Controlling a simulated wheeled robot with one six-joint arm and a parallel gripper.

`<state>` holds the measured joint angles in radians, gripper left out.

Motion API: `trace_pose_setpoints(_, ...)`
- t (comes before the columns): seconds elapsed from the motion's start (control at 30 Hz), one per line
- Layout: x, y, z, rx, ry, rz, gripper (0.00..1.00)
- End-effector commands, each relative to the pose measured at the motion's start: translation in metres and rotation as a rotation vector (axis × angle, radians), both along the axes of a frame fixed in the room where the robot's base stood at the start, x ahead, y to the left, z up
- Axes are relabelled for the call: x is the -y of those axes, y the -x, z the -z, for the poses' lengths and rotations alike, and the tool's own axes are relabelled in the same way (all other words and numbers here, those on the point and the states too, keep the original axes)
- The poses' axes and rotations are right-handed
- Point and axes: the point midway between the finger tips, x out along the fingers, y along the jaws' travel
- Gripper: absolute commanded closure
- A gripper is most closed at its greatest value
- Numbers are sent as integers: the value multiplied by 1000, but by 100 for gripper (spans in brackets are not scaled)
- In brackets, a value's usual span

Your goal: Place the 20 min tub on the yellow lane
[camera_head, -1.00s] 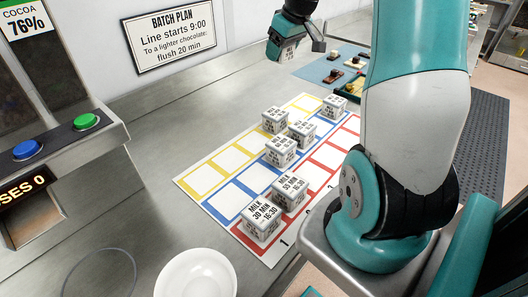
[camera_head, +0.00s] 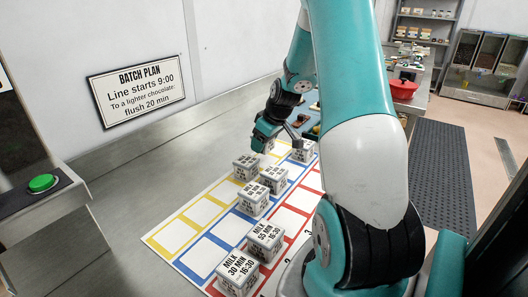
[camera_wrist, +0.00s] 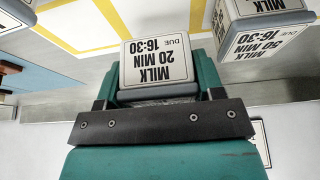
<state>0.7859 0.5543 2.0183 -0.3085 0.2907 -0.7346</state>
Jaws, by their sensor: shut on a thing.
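My gripper (camera_head: 268,138) is shut on the 20 min tub, a white tub with a grey rim. The wrist view shows its label clearly on the tub (camera_wrist: 157,62), between the two fingers. In the head view the gripper hangs over the far part of the lane board and mostly hides the held tub. The yellow lane (camera_head: 172,236) is the row of yellow-outlined squares along the board's left side. Its near squares are empty. Another tub (camera_head: 246,167) stands farther along it, just left of my gripper. I cannot tell whether the held tub touches the board.
Several milk tubs stand on the board, including a 30 min tub (camera_head: 238,272) and a 55 min tub (camera_head: 265,240) in the red lane. Another tub (camera_head: 303,151) stands close right of my gripper. A 50 min tub (camera_wrist: 262,30) is near in the wrist view.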

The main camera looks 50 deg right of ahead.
Motion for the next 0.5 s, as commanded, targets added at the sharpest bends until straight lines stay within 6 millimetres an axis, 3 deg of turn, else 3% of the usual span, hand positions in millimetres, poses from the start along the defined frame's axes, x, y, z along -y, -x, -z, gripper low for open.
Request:
trace_pose_setpoints(0.2, -1, 1, 34, -4, -3, 1, 65)
trace_pose_setpoints(0.5, 0, 0, 40, -1, 0, 1, 65)
